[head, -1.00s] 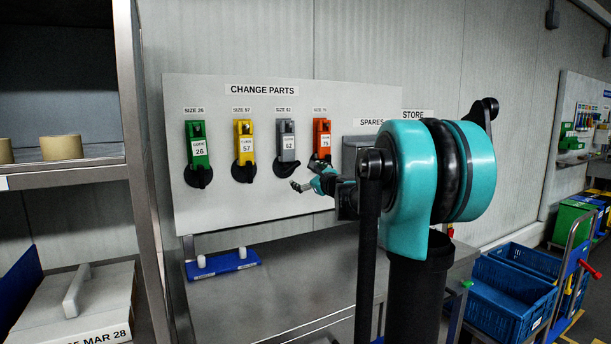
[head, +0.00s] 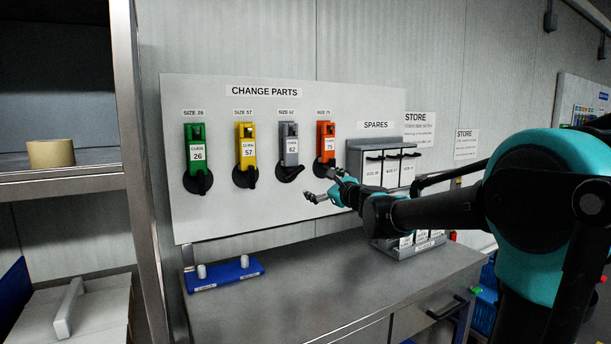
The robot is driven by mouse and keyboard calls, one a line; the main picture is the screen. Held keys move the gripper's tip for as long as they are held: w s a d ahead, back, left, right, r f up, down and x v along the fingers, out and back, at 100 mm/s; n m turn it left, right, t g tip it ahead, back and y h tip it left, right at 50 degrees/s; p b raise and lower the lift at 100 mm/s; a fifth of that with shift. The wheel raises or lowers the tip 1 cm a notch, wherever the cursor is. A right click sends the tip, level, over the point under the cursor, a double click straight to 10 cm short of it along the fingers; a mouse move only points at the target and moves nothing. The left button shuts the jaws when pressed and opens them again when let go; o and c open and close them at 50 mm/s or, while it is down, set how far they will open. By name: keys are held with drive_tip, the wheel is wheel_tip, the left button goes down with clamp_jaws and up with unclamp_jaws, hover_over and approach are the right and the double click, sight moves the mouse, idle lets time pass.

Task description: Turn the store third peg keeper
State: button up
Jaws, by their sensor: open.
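The change-parts board (head: 235,215) carries four labelled guides in a row. The third is the grey size 62 guide (head: 290,146), with its black keeper (head: 289,173) at its foot. That keeper's lever lies sideways, to the right, while the first keeper (head: 198,183) and second keeper (head: 246,177) point down. The fourth keeper (head: 321,169), under the orange guide (head: 326,143), is partly hidden by my gripper. My gripper (head: 310,196) is open and empty, below and right of the third keeper and apart from it in the picture.
A spares rack (head: 382,145) with several labelled white boxes hangs right of the guides. A blue tray (head: 224,275) with two white pegs lies on the grey bench (head: 330,280). A steel shelf post (head: 140,170) stands left. My arm covers the right side.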

sight(297, 173)
drive_tip(key=x, duration=1.5)
drive_tip(key=shift+w+a, duration=0.1)
drive_tip(key=shift+a, duration=0.15)
drive_tip(key=c, duration=1.2)
drive_tip(key=shift+o, duration=0.2)
drive_tip(key=shift+n, duration=0.5)
drive_tip(key=n, duration=0.4)
drive_tip(key=shift+n, duration=0.4)
drive_tip(key=n, duration=0.6)
